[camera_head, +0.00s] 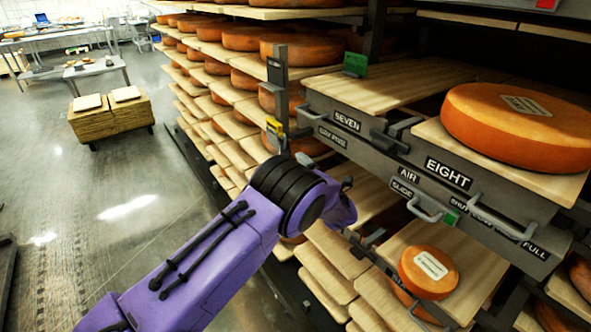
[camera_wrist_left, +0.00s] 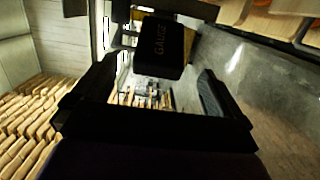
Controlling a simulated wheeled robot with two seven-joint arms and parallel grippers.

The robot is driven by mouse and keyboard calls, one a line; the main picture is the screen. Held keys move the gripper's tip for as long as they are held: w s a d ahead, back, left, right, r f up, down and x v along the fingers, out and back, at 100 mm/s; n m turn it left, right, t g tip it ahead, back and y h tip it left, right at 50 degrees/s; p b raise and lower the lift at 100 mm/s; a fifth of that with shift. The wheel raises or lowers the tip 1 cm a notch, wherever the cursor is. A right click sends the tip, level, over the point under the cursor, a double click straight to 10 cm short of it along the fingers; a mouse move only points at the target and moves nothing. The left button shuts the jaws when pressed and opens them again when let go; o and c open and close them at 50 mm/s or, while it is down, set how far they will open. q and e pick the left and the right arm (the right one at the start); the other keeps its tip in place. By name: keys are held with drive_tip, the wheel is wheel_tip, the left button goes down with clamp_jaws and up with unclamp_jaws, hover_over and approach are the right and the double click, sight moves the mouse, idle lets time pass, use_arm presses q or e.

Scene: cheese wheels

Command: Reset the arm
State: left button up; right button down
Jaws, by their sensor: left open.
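My left arm, purple with black joint bands (camera_head: 290,192), comes in from the lower left in the head view and reaches up to the cheese shelves. Its gripper is hidden behind the arm there. In the left wrist view my left gripper (camera_wrist_left: 157,78) shows as two dark fingers spread apart. A black block marked GAUGE (camera_wrist_left: 162,48) appears just beyond and between the fingers. I cannot tell whether it touches them. My right gripper is in neither view.
Shelves of orange cheese wheels on boards fill the right side. A large wheel (camera_head: 520,125) sits on the board above the EIGHT label (camera_head: 447,173); a smaller wheel (camera_head: 428,270) lies below. A wooden cart (camera_head: 110,122) stands at upper left. The grey floor at left is mostly clear.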

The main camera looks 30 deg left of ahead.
use_arm(q)
drive_tip(key=s+d+f+m+t+h+b, duration=0.1)
drive_tip(key=s+d+f+m+t+h, duration=0.15)
drive_tip(key=d+m, duration=0.35)
drive_tip(key=s+a+f+m+g+h, duration=0.2)
drive_tip(key=s+f+m+h, duration=0.5)
drive_tip(key=s+f+m, duration=1)
drive_tip(key=s+d+f+g+h, duration=0.1)
drive_tip(key=s+f+g, duration=0.2)
drive_tip(key=s, duration=1)
drive_tip(key=s+d+f+g+h, duration=0.1)
drive_tip(key=s+f+g, duration=0.2)
drive_tip(key=s, duration=1)
wheel_tip(320, 180, down, 3)
drive_tip(key=shift+s+f+h, duration=0.1)
drive_tip(key=shift+s+h, duration=0.1)
drive_tip(key=shift+h, duration=0.15)
